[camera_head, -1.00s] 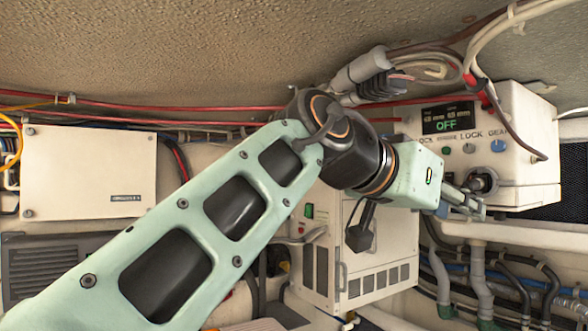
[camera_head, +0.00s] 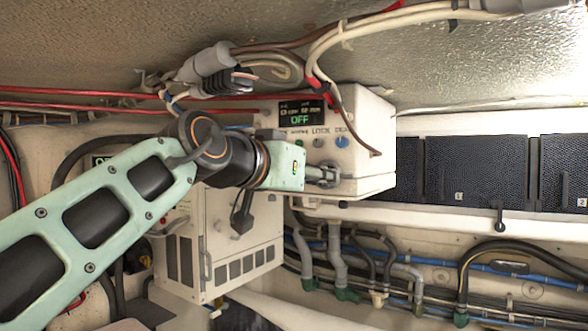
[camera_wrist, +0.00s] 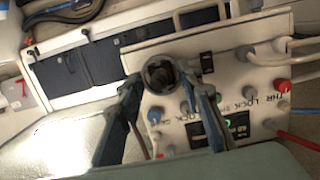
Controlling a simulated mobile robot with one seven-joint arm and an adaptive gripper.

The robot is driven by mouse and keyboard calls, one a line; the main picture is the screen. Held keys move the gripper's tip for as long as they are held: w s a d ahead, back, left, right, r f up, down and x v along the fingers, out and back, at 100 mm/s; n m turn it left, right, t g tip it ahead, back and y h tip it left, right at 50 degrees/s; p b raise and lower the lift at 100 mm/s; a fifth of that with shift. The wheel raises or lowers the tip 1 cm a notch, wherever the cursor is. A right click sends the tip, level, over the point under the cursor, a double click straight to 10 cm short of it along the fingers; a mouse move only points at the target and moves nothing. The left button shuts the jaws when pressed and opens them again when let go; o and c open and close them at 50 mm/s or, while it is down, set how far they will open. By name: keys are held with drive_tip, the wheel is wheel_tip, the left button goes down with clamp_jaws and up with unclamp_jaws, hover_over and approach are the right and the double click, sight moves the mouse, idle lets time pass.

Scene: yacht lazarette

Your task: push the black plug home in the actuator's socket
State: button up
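The actuator is a white box (camera_head: 368,130) with a display reading OFF. It shows upside down in the wrist view (camera_wrist: 255,78). On its face, a round grey socket ring (camera_wrist: 160,64) with a dark centre shows between my fingers. The dark centre may be the black plug (camera_wrist: 160,75); how deep it sits cannot be told. My gripper (camera_head: 330,176) is in front of the lower part of the box face. In the head view the fingers hide the socket.
Buttons and a blue knob (camera_head: 342,142) sit just above my fingers. A grey fitting with cables (camera_head: 210,62) hangs at the ceiling. A white vented cabinet (camera_head: 230,250) stands below left. Hoses (camera_head: 337,250) run below the box. Dark panels (camera_head: 480,172) line the right.

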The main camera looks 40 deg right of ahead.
drive_tip(key=shift+w+d, duration=0.1)
drive_tip(key=shift+d, duration=0.15)
clamp_jaws()
idle(0.4)
unclamp_jaws()
drive_tip(key=shift+d, duration=0.2)
drive_tip(key=shift+a, duration=0.1)
